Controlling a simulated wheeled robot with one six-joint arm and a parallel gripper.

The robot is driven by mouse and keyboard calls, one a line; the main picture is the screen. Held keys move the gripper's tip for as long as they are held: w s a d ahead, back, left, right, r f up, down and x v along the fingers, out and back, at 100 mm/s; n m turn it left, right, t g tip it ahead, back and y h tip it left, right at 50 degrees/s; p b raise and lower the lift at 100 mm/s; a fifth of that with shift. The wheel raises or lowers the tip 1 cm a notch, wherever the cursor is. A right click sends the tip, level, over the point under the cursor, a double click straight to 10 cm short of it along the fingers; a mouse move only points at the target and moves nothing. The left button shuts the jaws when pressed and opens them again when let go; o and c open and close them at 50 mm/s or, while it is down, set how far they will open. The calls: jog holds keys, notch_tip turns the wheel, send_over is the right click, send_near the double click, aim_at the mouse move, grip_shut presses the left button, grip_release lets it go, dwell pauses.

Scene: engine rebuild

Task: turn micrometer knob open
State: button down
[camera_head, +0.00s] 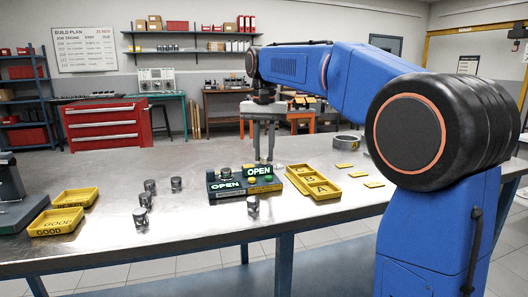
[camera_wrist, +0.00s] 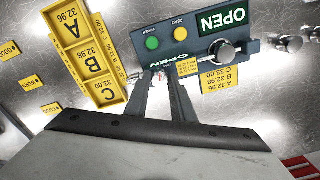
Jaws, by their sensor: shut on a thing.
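The micrometer gauge (camera_head: 232,196) is a dark box on the bench, with two green OPEN signs on its near side and top. In the wrist view the gauge (camera_wrist: 262,62) shows a green button, a yellow button and a round metal part (camera_wrist: 222,50). My gripper (camera_head: 264,158) points straight down behind the raised OPEN sign. In the wrist view my gripper (camera_wrist: 160,74) has its fingertips close together at the gauge's edge, shut on a small part, apparently the micrometer knob (camera_wrist: 161,78). The fingers hide most of it.
A yellow lettered tray (camera_head: 313,184) stands right of the gauge, with loose yellow labels (camera_head: 347,166) beyond. Several metal pistons (camera_head: 141,217) stand left and in front. Two yellow trays (camera_head: 57,222) lie far left. The bench between is clear.

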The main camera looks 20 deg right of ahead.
jog(key=shift+r+m, duration=0.1)
jog(key=shift+m, duration=1.2)
jog(key=c, duration=1.5)
grip_release()
